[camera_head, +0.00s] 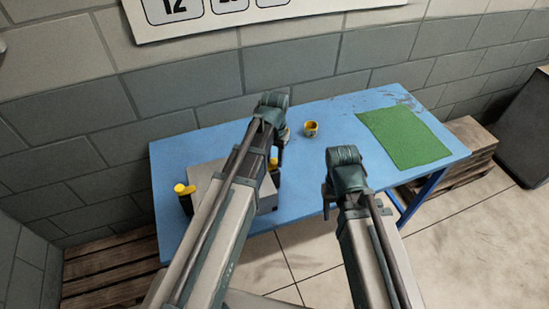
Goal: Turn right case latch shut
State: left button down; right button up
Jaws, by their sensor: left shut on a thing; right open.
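A grey case (204,172) stands on the left part of the blue table (225,120), partly hidden by my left arm. A yellow-topped latch (184,189) with a dark lower part is at its left side. The right case latch (273,163), also yellow over dark, is at its right side. My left gripper (278,156) points down at the right latch and appears shut on its yellow part; the fingertips are small and partly hidden. My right gripper (327,211) is open and empty by the table's front edge, away from the case.
A small yellow ring-shaped or cup-like object (311,129) stands right of my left gripper. A green mat (404,136) lies on the right of the table. Wooden pallets (108,272) lie on the floor at left and right. A block wall runs behind.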

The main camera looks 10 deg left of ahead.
aim_at(275, 161)
pick_arm(q)
jog(key=c, duration=0.5)
grip_release()
notch_tip(275, 161, up, 14)
jog(key=p, duration=1.3)
jog(key=shift+f+p, duration=0.1)
jog(key=shift+p, duration=0.3)
jog(key=shift+m+y, duration=0.6)
jog(key=shift+m, duration=0.1)
jog(key=s+d+f+b, duration=0.3)
jog(key=s, duration=0.2)
jog(key=s+d+f+b, duration=0.3)
jog(key=s, duration=0.2)
jog(key=s+d+f+b, duration=0.3)
jog(key=s, duration=0.2)
jog(key=shift+d+f, duration=0.15)
jog(key=shift+f, duration=0.05)
